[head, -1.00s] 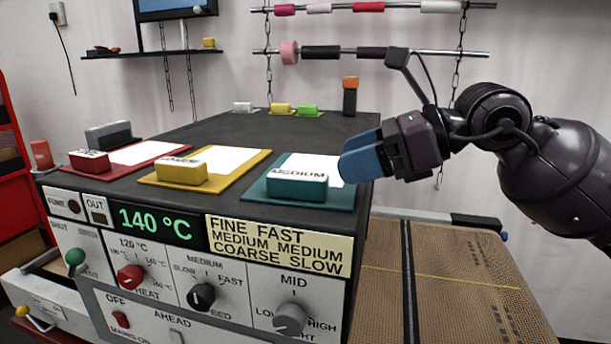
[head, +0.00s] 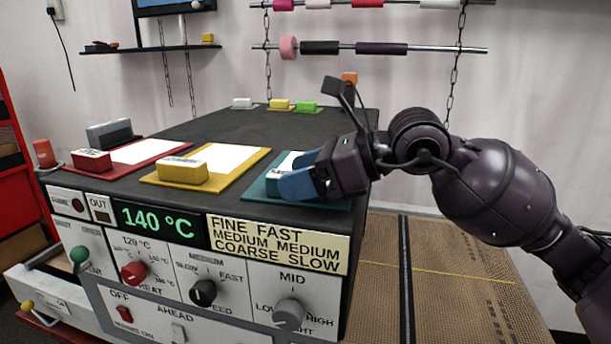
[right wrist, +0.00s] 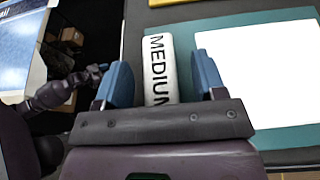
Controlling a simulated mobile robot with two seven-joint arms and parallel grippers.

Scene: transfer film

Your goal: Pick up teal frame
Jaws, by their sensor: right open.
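The teal frame (head: 258,190) lies flat at the right front corner of the dark machine top, with a white sheet on it. Its block handle (head: 275,178) has a white top, marked MEDIUM in the right wrist view (right wrist: 160,65). My right gripper (head: 300,178) is open over the handle and hides much of it in the head view. In the right wrist view its blue fingers (right wrist: 163,68) stand one on each side of the handle, with small gaps. My left gripper does not show clearly; a dark purple arm part shows at the left of the right wrist view.
A yellow frame (head: 235,158) and a red frame (head: 115,170) with sheets lie to the left on the same top. A grey block (head: 110,133) stands behind the red one. Knobs fill the front panel (head: 240,285). A brown conveyor (head: 460,270) extends to the right.

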